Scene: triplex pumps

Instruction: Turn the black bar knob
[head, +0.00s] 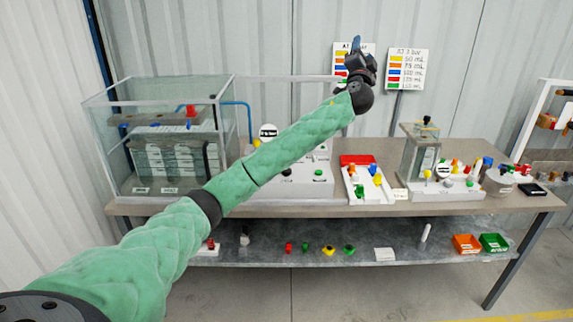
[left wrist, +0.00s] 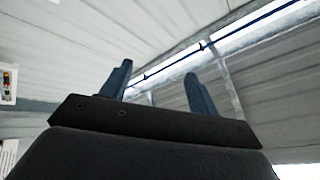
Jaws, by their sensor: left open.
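My left gripper (head: 357,46) is raised high above the back of the table, in front of the wall signs, and points upward. In the left wrist view its two blue fingers (left wrist: 158,72) stand apart with nothing between them. I cannot pick out the black bar knob for certain. A small dark knob-like part (head: 426,120) tops the small clear tank at the right, and a white panel box (head: 300,186) carries small dark and green parts; their shapes are too small to tell. My left arm hides part of that box. My right gripper is not in view.
A large glass tank (head: 105,150) stands on the table (head: 383,205) at the left. A white tray (head: 362,196) with coloured parts is in the middle. A white board (head: 448,192) with coloured knobs is at the right. The lower shelf (head: 330,258) holds small parts and bins.

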